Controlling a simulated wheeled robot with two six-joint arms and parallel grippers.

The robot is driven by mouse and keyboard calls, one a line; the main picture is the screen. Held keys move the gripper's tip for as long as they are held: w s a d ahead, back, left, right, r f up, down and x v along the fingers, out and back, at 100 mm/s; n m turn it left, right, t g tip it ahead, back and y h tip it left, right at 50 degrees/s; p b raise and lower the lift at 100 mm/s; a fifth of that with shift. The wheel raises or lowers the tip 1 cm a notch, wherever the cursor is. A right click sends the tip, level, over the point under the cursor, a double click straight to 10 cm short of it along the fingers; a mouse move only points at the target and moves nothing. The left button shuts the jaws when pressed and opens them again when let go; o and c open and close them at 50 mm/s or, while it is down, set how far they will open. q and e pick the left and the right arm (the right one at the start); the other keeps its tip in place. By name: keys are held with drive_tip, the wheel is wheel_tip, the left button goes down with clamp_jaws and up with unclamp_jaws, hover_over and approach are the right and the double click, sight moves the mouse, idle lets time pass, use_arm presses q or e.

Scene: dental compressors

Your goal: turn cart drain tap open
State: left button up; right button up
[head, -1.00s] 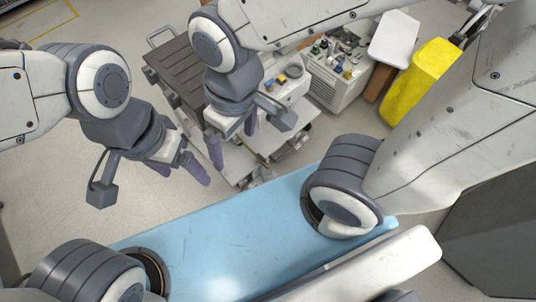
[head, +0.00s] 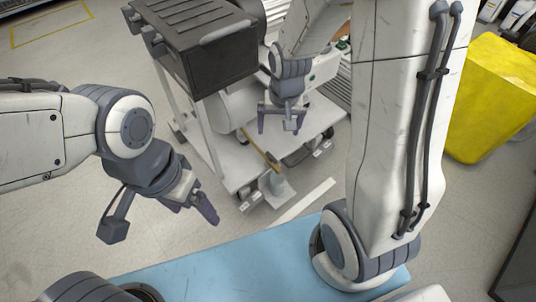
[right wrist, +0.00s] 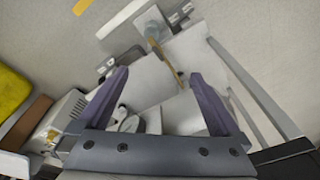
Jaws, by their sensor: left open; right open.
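The cart shows in the head view with a white lower shelf (head: 228,165) under a dark top box (head: 195,45). My right gripper (head: 281,126) is open and empty above the shelf, behind the bar. My left gripper (head: 190,203) is open and empty, left of the cart's front.
A yellow container (head: 492,95) stands at the right. A blue surface (head: 215,262) lies in front of me. A white strip (head: 304,202) lies on the floor by the cart. Open floor (head: 60,190) is at the left. My right arm hides part of the background.

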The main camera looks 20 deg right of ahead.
drive_tip(key=w+d+f+m+g, duration=0.1)
drive_tip(key=w+f+m, duration=0.4)
drive_tip(key=w+f, duration=0.25)
drive_tip(key=m, duration=0.5)
hover_over(271, 156)
wheel_tip(271, 156, down, 9)
drive_tip(key=shift+g, duration=0.4)
wheel_tip(271, 156, down, 10)
drive_tip(key=b, duration=0.4)
drive_tip(key=shift+b, duration=0.35)
drive_tip(key=c, duration=1.3)
